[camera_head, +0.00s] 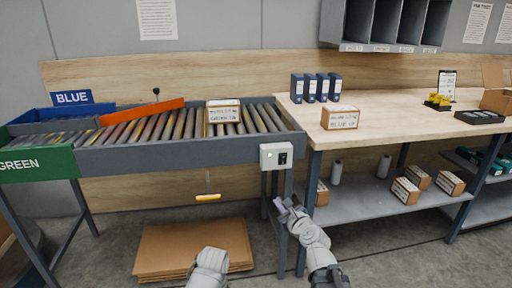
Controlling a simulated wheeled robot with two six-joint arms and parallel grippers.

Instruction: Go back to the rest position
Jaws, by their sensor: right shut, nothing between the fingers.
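My right gripper (283,208) is shut and empty. It hangs in front of the conveyor's right leg, below the grey switch box (276,156), and its arm comes in from the bottom right. A light grey link of mine shows at the bottom middle, in front of the flat cardboard stack; my left gripper is not in view. A labelled carton (222,112) sits on the roller conveyor (180,157) near its right end. Another labelled carton (340,119) sits on the wooden table (400,118).
An orange diverter bar (142,118) lies across the rollers, near the blue (72,97) and green (38,166) signed lanes. Flattened cardboard (160,250) lies on the floor. Blue binders (309,88) stand on the table. The lower shelf (370,203) holds several cartons. Open floor shows at the lower right.

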